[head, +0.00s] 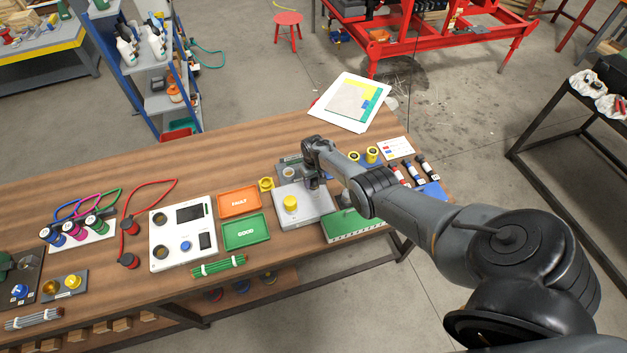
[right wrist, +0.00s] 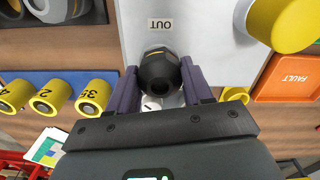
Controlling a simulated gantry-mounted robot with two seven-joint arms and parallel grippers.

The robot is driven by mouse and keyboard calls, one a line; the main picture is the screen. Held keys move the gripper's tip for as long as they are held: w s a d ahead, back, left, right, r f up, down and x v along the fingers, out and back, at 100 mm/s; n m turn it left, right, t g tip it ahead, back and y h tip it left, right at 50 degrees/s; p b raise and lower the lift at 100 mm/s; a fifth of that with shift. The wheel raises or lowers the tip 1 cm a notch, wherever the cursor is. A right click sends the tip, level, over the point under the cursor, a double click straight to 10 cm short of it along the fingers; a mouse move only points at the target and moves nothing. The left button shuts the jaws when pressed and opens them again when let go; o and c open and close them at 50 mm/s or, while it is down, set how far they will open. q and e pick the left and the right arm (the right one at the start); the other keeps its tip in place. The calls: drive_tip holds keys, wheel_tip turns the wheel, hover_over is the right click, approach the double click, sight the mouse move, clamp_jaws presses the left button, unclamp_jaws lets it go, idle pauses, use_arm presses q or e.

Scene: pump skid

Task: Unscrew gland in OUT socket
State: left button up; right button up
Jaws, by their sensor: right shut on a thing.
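In the right wrist view, my right gripper (right wrist: 160,82) is shut on the black gland (right wrist: 160,68), with one finger on each side of it. The gland sits at the edge of the light grey block, beside the OUT label (right wrist: 160,25). The socket itself is hidden behind the gland. In the head view, my right gripper (head: 313,184) points down over the back right of the grey block (head: 312,207), and the gland is hidden by the gripper. My left gripper is not in view.
A yellow cap (head: 290,202) stands on the block. An orange FAULT tray (head: 239,201) and a green tray (head: 246,232) lie to its left. A green board (head: 352,226) lies to the right. Yellow numbered cylinders (right wrist: 92,96) stand close to my right gripper.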

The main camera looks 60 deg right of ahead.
drive_tip(key=n, duration=0.4)
drive_tip(key=shift+d+n+b, duration=0.1)
drive_tip(key=shift+n+b, duration=0.2)
drive_tip(key=shift+n, duration=0.1)
drive_tip(key=n, duration=0.2)
drive_tip(key=shift+f+n+b, duration=0.1)
drive_tip(key=shift+n+b, duration=0.2)
drive_tip(key=shift+n, duration=0.9)
drive_tip(key=o, duration=1.1)
